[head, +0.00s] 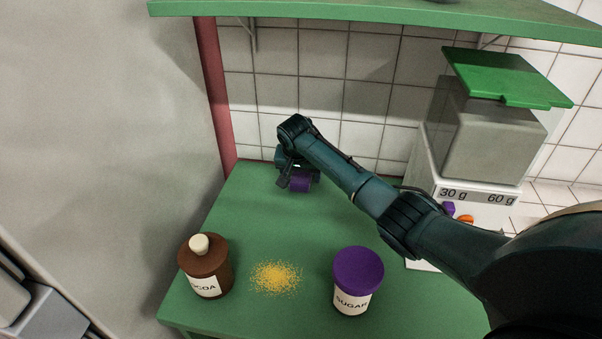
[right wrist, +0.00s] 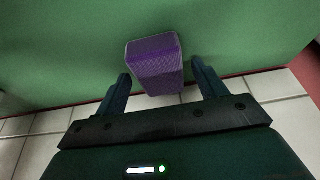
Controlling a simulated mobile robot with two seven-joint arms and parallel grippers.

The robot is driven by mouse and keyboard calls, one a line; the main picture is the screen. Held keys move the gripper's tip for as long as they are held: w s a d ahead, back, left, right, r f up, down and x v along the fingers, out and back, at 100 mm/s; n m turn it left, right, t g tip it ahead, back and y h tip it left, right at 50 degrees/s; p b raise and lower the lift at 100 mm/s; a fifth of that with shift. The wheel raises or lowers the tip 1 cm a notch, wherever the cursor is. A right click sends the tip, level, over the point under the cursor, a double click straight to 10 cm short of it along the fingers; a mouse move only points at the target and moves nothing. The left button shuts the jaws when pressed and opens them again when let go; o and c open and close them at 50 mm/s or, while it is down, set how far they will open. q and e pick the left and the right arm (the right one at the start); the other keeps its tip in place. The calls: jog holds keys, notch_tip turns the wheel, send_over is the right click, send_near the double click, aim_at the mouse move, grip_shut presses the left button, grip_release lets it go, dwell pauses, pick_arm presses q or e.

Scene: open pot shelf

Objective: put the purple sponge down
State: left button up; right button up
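The purple sponge (head: 300,181) is at the back left of the green table (head: 300,220), close to the wall. It looks to be at the table surface, though its underside is hidden. My right gripper (head: 293,172) is over it, coming in from the right. In the right wrist view the sponge (right wrist: 155,65) is between and just past the fingertips of my right gripper (right wrist: 160,82). A gap shows between the sponge and the right-hand finger, and the fingers are apart. My left gripper is not in view.
A brown cocoa jar (head: 204,268), a patch of yellow crumbs (head: 276,278) and a purple-lidded sugar jar (head: 357,282) are along the table front. A scale (head: 470,193) bears a green-lidded container (head: 490,130) at the right. A green shelf (head: 380,14) hangs above. The table's middle is clear.

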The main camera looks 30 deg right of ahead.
jog(key=v, duration=1.2)
jog(key=shift+r+p, duration=0.2)
jog(key=shift+p, duration=0.15)
jog(key=shift+a+f, duration=0.1)
